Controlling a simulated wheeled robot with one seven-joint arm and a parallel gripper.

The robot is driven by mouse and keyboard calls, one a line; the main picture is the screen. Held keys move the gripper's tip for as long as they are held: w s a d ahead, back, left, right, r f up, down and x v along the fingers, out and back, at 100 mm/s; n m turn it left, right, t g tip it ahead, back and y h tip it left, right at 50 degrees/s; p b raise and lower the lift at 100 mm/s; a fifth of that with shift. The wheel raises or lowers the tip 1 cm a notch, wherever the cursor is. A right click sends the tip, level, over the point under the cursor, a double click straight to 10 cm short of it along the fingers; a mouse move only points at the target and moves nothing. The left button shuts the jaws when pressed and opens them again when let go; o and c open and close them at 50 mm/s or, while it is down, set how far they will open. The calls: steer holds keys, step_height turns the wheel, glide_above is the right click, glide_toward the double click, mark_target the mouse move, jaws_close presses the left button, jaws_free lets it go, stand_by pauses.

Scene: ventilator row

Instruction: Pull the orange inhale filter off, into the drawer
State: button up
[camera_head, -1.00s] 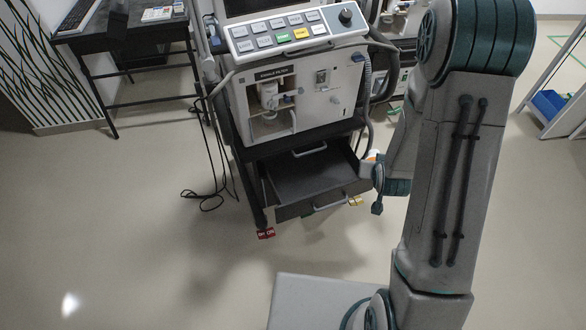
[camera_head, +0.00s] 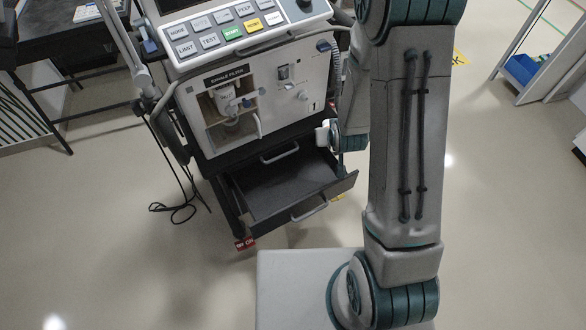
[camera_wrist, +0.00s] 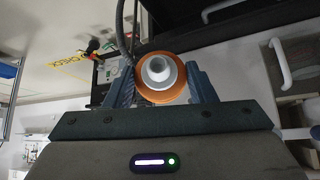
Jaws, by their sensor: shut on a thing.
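The orange inhale filter (camera_wrist: 162,78), an orange ring with a white port in its middle, sits between the two fingers of my gripper (camera_wrist: 160,85) in the wrist view. My gripper is shut on it, and the filter is clear of the ventilator's front panel. In the head view my gripper (camera_head: 332,136) is beside the right side of the ventilator, near the right edge of the open drawer (camera_head: 325,202); my arm hides part of it. The drawer is pulled out below the ventilator (camera_head: 290,110), and its visible inside looks empty.
The exhale filter compartment (camera_head: 232,110) is open on the ventilator's front, with a white part inside. Cables (camera_head: 178,205) lie on the floor at left. A dark table (camera_head: 70,70) stands at the upper left. Floor in front is clear.

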steer(key=shift+s+a+f+n+g+y+b, duration=0.1)
steer(key=shift+s+a+f+n+g+b, duration=0.5)
steer(key=shift+a+f+b, duration=2)
steer(key=shift+s+a+f+n+g+y+b, duration=0.2)
steer(key=shift+a+f+n+g+b, duration=0.65)
steer(key=shift+f+b, duration=3.2)
steer(key=shift+s+a+f+n+g+b, duration=0.4)
steer(key=shift+a+f+g+b, duration=0.65)
steer(key=shift+a+f+b, duration=2.1)
steer(key=shift+d+f+p, duration=0.25)
steer(key=shift+d+f, duration=0.15)
steer(key=shift+d, duration=0.2)
steer(key=shift+d+f+p, duration=0.25)
steer(key=shift+d+f, duration=0.1)
steer(key=shift+d, duration=0.2)
steer(key=o, duration=1.5)
steer(key=shift+s, duration=0.1)
steer(key=shift+w+a+r+p+v, duration=0.1)
steer(key=shift+w+p+v, duration=0.2)
steer(key=shift+p+v, duration=2.35)
steer(key=shift+w+a+r+p+v, duration=0.1)
steer(key=shift+w+p+v, duration=0.4)
steer(key=shift+v, duration=4.05)
steer(key=shift+w+a+r+p+v, duration=0.1)
steer(key=shift+p+v, duration=1.8)
steer(key=shift+v, duration=1.7)
